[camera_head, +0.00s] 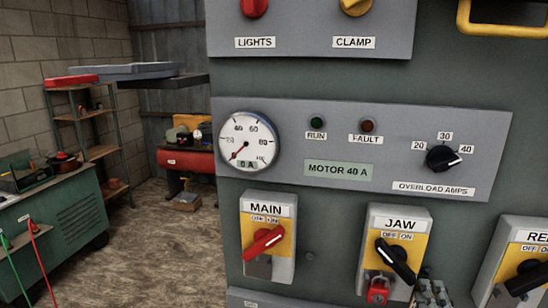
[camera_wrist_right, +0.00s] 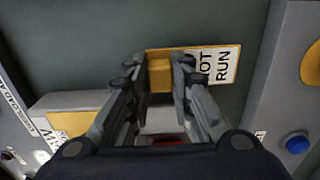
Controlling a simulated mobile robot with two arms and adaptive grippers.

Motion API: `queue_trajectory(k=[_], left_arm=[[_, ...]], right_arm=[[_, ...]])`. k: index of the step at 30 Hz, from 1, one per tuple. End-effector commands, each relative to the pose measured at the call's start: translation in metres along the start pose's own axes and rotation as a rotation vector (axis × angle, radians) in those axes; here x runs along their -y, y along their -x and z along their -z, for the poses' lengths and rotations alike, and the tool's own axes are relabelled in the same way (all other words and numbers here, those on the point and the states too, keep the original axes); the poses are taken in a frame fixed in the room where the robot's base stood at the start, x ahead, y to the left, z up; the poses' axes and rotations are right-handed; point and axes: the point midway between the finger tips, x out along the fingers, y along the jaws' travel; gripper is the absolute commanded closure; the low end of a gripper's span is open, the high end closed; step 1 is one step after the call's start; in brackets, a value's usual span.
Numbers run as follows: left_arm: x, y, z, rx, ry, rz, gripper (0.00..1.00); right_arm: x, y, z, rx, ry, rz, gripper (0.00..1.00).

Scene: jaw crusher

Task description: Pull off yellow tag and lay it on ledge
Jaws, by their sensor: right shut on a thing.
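The yellow tag (camera_wrist_right: 228,68) shows in the right wrist view, with a white face lettered "OT RUN"; the rest of its text is hidden. My right gripper (camera_wrist_right: 158,76) is shut on the tag's yellow part, in front of a dark green panel face. In the head view only a bit of the right gripper (camera_head: 428,292) shows at the bottom edge, beside the JAW switch (camera_head: 398,245); the tag is not visible there. A dark flat ledge (camera_head: 170,82) juts out at the left of the panel. My left gripper is not in view.
A red padlock (camera_head: 378,291) hangs on the JAW switch. The MAIN switch (camera_head: 264,240) with a red handle is left of it. A gauge (camera_head: 247,140) and an overload knob (camera_head: 440,158) sit above. A blue button (camera_wrist_right: 297,143) shows in the wrist view.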

Motion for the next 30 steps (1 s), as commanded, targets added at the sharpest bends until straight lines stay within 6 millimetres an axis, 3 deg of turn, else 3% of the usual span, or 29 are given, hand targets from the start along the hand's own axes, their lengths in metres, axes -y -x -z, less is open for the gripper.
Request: queue_trajectory(k=[30], left_arm=[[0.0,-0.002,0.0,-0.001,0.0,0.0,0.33]], right_arm=[[-0.001,0.037,0.0,0.0,0.0,-0.001,1.0]])
